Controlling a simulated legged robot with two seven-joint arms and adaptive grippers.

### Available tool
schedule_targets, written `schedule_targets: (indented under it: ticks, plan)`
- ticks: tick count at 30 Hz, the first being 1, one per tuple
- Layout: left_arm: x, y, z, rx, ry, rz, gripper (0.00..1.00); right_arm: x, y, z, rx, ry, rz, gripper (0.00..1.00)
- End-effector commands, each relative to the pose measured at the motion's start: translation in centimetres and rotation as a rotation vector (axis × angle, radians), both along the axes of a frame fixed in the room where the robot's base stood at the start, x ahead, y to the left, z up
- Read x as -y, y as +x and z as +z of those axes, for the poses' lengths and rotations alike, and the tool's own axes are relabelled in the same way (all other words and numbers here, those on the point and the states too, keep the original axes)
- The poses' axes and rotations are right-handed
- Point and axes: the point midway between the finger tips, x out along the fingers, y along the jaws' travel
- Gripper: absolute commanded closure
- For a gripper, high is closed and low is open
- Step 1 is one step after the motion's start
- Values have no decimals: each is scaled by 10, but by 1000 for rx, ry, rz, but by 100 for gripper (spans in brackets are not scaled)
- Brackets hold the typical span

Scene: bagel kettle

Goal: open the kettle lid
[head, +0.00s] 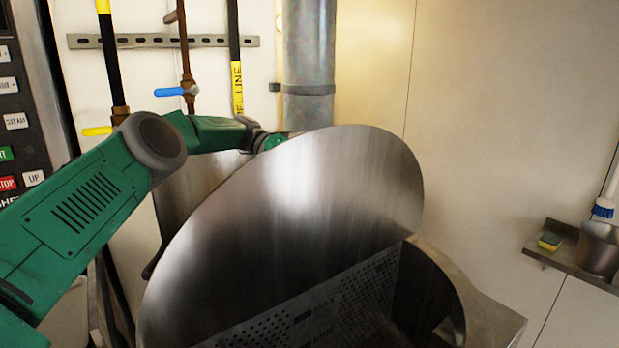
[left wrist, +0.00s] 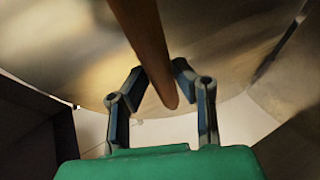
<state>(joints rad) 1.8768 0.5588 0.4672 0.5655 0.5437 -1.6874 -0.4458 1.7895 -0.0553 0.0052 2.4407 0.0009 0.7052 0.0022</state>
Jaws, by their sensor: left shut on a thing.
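The kettle lid (head: 300,210) is a large round steel disc. In the head view it stands tilted up, away from the kettle opening. The kettle (head: 445,290) is below it, with a perforated plate (head: 330,310) bearing MAX and MIN marks visible inside. My left arm reaches behind the lid, whose edge hides the gripper there. In the left wrist view my left gripper (left wrist: 157,72) is shut on a brown rod-like handle (left wrist: 145,35), with the lid's steel surface (left wrist: 225,45) behind it. My right gripper is not in view.
A control panel (head: 20,130) stands at the left. Pipes with a blue-handled valve (head: 170,92) and a thick grey pipe (head: 309,60) run behind the arm. A shelf (head: 565,258) with a metal pot (head: 600,248) and sponge (head: 549,241) is at the right.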

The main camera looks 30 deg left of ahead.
Motion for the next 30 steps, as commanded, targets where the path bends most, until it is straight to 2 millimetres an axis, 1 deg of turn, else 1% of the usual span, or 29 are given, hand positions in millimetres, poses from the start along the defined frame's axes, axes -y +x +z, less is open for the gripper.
schedule_targets:
  ticks: [1, 9, 23, 24, 25, 30]
  plan:
    - [-1, -1, -17, -26, 22, -5, 100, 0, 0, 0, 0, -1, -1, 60]
    - [-9, 3, -19, -25, 17, -6, 100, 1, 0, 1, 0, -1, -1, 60]
    - [-9, 3, -21, -28, 16, -5, 100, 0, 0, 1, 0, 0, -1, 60]
    - [-9, 3, -21, -29, 16, -6, 66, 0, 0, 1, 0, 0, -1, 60]
    - [-9, 3, -21, -29, 16, -6, 57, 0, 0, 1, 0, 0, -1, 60]
    - [-10, 3, -18, -24, 14, -6, 57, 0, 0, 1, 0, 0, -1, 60]
